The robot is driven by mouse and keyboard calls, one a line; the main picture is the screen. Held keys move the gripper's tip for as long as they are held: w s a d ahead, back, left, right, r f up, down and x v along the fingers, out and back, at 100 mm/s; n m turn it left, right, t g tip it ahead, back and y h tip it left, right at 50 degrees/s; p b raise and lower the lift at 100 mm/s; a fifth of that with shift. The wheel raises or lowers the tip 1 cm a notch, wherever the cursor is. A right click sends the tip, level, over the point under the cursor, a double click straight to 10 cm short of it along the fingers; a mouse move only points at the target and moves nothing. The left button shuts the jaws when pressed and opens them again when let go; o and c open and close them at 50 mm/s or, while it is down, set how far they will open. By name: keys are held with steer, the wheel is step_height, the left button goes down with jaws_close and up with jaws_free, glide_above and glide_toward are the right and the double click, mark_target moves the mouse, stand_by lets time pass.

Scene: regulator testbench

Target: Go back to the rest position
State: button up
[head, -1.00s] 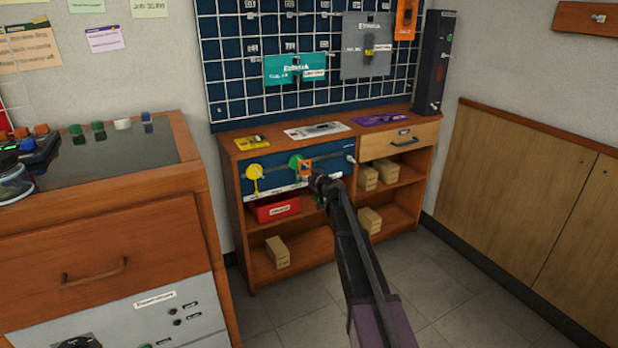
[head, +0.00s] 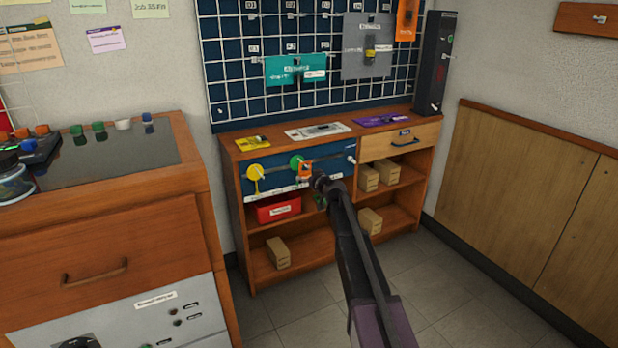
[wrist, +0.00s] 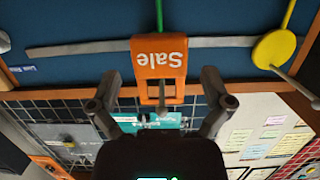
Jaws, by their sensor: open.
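My gripper (wrist: 161,102) is open in the wrist view, with its two fingers spread to either side of an orange "Sale" tag (wrist: 158,55). The tag hangs at the blue panel, and I cannot tell whether the fingers touch it. In the head view my arm reaches to the low wooden bench, and the orange tag (head: 305,169) shows just past the end of my arm. The fingers are mostly hidden there by my wrist.
A green disc (head: 296,161) and a yellow disc (head: 256,172) sit on the panel left of the tag. A red bin (head: 278,208) and several wooden blocks are on the shelves. A wooden cabinet (head: 100,235) stands at left. The floor (head: 440,290) at right is clear.

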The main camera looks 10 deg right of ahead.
steer(key=s+a+f+g+p, duration=0.1)
steer(key=s+a+f+g, duration=0.15)
steer(key=s, duration=0.55)
steer(key=s+a+f+g, duration=0.1)
steer(key=s+f+g, duration=0.2)
steer(key=s, duration=0.6)
steer(key=s+a+f+g+p, duration=0.1)
steer(key=s+f+g, duration=0.2)
steer(key=s, duration=0.5)
steer(key=s+d+f+m+g+h+p, duration=0.1)
steer(key=s+d+f+m+g+h, duration=0.15)
steer(key=s, duration=0.85)
steer(key=s+d+f+m+g+h, duration=0.1)
steer(key=s+d+g+h, duration=0.2)
steer(key=s, duration=0.8)
step_height(320, 180, up, 38)
steer(key=p, duration=3.8)
steer(key=shift+w+a+g+y, duration=0.2)
steer(key=shift+w+g+y, duration=0.05)
steer(key=shift+g+y, duration=0.15)
steer(key=shift+r, duration=0.1)
steer(key=shift+c, duration=0.2)
steer(key=c, duration=0.6)
steer(key=shift+o, duration=0.2)
